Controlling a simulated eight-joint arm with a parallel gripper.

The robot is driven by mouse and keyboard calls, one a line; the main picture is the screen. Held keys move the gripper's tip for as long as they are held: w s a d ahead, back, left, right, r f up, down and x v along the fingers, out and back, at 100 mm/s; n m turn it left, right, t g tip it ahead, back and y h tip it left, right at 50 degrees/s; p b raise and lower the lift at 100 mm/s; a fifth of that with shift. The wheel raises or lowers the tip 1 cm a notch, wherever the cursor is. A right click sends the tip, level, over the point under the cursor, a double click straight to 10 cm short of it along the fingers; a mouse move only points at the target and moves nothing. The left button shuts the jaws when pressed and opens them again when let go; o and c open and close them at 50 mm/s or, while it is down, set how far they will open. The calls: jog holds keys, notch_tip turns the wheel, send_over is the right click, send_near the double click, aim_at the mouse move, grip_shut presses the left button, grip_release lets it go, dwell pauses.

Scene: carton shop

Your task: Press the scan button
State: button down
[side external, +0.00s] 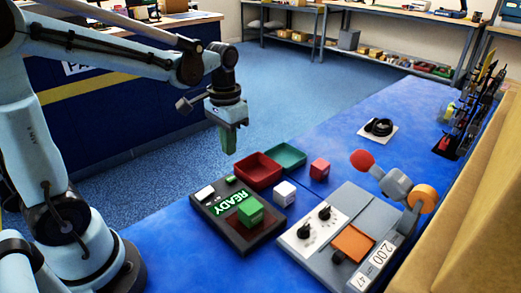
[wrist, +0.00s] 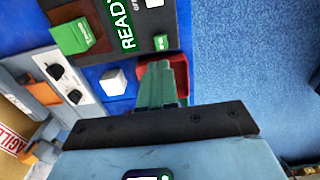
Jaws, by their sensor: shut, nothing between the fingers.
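A dark scanner box with a lit green READY display (side external: 230,203) sits on the blue table in the side view. A small green button (side external: 231,180) is on its far end; it also shows in the wrist view (wrist: 161,42). A green cube (side external: 250,212) rests on the box, and it shows at the upper left of the wrist view (wrist: 72,37). My gripper (side external: 228,149) has green fingers pointing down, in the air above and beyond the button, apart from it. In the wrist view the fingers (wrist: 172,68) are shut and empty.
A red tray (side external: 247,178), a teal tray (side external: 294,165), a white cube (side external: 285,193) and a red cube (side external: 319,169) stand close to the scanner. A grey machine with knobs (side external: 313,226) is to the right.

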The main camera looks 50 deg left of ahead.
aim_at(232, 178)
jog(key=shift+f, duration=3.85)
jog(key=shift+f, duration=0.95)
notch_tip(232, 178, up, 15)
jog(key=shift+f, duration=0.2)
jog(key=s+d+f+t, duration=0.2)
jog(key=s+d+t, duration=0.2)
jog(key=t, duration=0.3)
jog(key=shift+s+d+f, duration=0.4)
jog(key=shift+s, duration=0.35)
